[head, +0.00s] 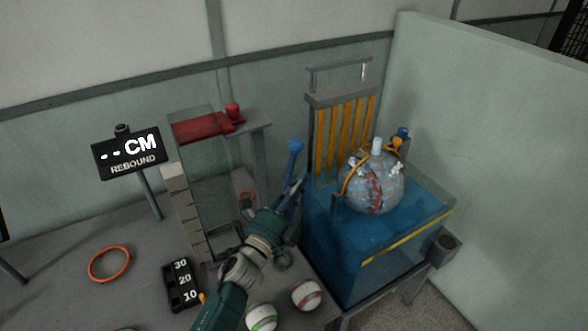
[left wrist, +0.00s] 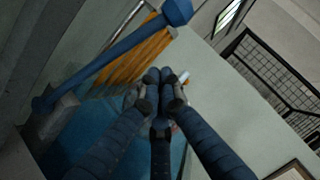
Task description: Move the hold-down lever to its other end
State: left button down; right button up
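A blue lever with a round knob (head: 296,146) stands at the left side of the blue tank (head: 330,250); I take it as the hold-down lever. In the left wrist view its blue rod (left wrist: 110,58) runs slanting from a grey base at lower left to the knob at the top. My left gripper (head: 299,183) is beside the lever's lower part. In the left wrist view its fingertips (left wrist: 160,82) are drawn together with nothing seen between them, and the rod passes to their left, apart in the picture. My right gripper is not in view.
A grey ball (head: 372,186) with an orange band sits on the tank, before yellow bars (head: 345,130). A second blue knob (head: 403,132) is at the tank's back right. Two striped balls (head: 307,295), an orange ring (head: 109,264) and a number block (head: 181,285) lie on the table.

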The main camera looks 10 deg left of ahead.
aim_at(291, 160)
pick_arm(q)
jog(key=w+a, duration=0.1)
jog(key=w+r, duration=0.1)
jog(key=w, duration=0.1)
jog(key=shift+a+p, duration=0.35)
jog(key=shift+a, duration=0.05)
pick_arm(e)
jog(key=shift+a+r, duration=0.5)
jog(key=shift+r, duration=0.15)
pick_arm(q)
jog(key=w+a+r+p, duration=0.1)
jog(key=p, duration=0.2)
jog(key=shift+w+r+n, duration=0.25)
jog(key=shift+r+n, duration=0.05)
jog(key=shift+n, duration=0.1)
jog(key=shift+w+a+g+y+p, duration=0.2)
jog(key=shift+a+g+y+p, duration=0.1)
jog(key=shift+w+n, duration=0.15)
jog(key=shift+n, duration=0.15)
jog(key=shift+f, duration=0.2)
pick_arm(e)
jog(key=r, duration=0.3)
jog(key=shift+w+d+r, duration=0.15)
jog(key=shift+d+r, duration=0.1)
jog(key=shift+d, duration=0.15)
pick_arm(q)
jog(key=shift+f, duration=0.1)
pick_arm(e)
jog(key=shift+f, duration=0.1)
